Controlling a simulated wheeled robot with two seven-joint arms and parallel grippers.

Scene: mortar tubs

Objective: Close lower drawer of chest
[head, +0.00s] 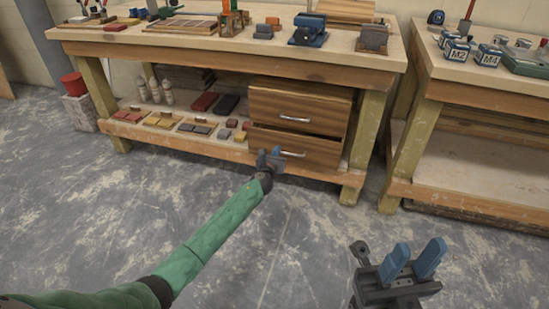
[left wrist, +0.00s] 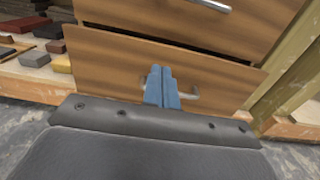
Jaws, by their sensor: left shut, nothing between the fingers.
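The wooden chest (head: 346,100) stands on the lower shelf of the workbench. Its upper drawer (head: 275,103) looks shut. The lower drawer (head: 318,153) stands out a little, with a dark gap above its front. Its front also shows in the left wrist view (left wrist: 100,72), with a metal handle (left wrist: 192,94) partly hidden behind the fingers. My left gripper (head: 270,155) is shut and empty, its blue fingertips (left wrist: 160,72) at the lower drawer's front by the handle. I cannot tell whether they touch it. My right gripper (head: 412,259) is open and empty over the floor.
Several coloured blocks (head: 198,128) and white bottles (head: 155,89) are on the shelf left of the chest. A bench leg (head: 364,140) stands right of it. A second bench (head: 460,170) is at the right. The floor in front is clear.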

